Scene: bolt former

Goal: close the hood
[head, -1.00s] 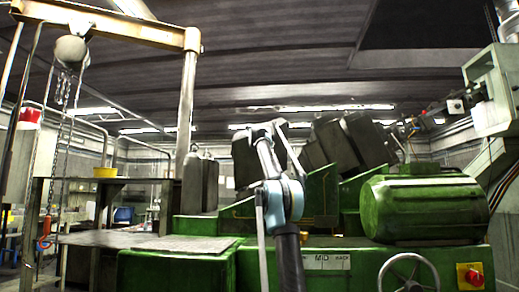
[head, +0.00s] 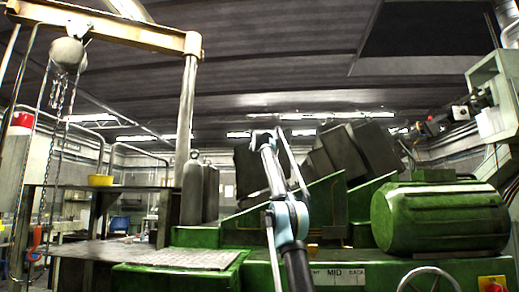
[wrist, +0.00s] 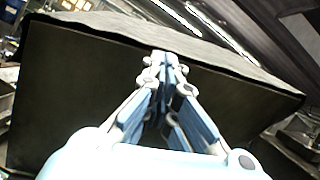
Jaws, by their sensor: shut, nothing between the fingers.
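The dark grey hood (head: 343,153) stands raised and tilted above the green machine in the head view, shown as several overlapping slabs. In the wrist view a broad dark panel (wrist: 80,85), which looks like part of the hood, fills most of the picture behind the fingers. My gripper (wrist: 165,62) is shut and empty, with its fingertips in front of the panel near its upper edge. I cannot tell whether they touch it. In the head view my arm reaches up toward the dark slabs, and the fingertips are not clear.
The green machine (head: 205,236) spans the front, with a green motor (head: 440,215) at right and a handwheel (head: 430,280) below it. A yellow hoist beam (head: 110,27) with hanging chains is at upper left. Grey cylinders (head: 192,190) stand left of my arm.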

